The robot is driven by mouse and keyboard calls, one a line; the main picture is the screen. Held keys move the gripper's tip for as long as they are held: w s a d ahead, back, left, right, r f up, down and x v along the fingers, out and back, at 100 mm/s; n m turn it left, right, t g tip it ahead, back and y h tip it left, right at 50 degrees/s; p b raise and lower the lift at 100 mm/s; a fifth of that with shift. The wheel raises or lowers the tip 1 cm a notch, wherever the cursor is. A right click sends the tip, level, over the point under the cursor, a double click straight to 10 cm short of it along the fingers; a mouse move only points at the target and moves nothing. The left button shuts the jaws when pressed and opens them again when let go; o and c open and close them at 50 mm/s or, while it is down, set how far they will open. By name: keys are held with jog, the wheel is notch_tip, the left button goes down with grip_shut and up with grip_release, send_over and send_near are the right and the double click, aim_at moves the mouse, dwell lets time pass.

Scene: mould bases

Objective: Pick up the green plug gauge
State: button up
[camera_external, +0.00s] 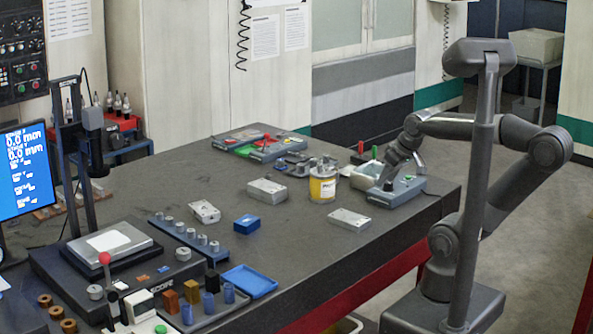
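A small upright green piece (374,152), which looks like the green plug gauge, stands near the back right edge of the bench. A similar red piece (361,147) stands just left of it. Nothing is visibly held.
A pale open bin (367,174) and a yellow-banded tin (322,186) stand left of my gripper. Metal blocks (349,219), a blue block (247,224) and a blue tray (250,281) lie on the dark bench (310,250). The bench front right is mostly clear.

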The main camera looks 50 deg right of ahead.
jog(key=shift+o, duration=0.2)
dwell(0.6)
jog(key=w+d+r+m, duration=0.4)
jog(key=w+d+m, duration=0.1)
jog(key=w+m, duration=0.35)
jog(key=m+g, duration=0.1)
jog(key=m, duration=2.5)
send_over(374, 157)
jog(key=s+d, duration=0.1)
jog(key=s, duration=0.3)
notch_tip(374, 157, down, 5)
jog(key=shift+y, duration=0.4)
jog(key=x, duration=1)
jog(key=shift+w+d+f, duration=0.2)
jog(key=shift+w, duration=0.1)
grip_shut()
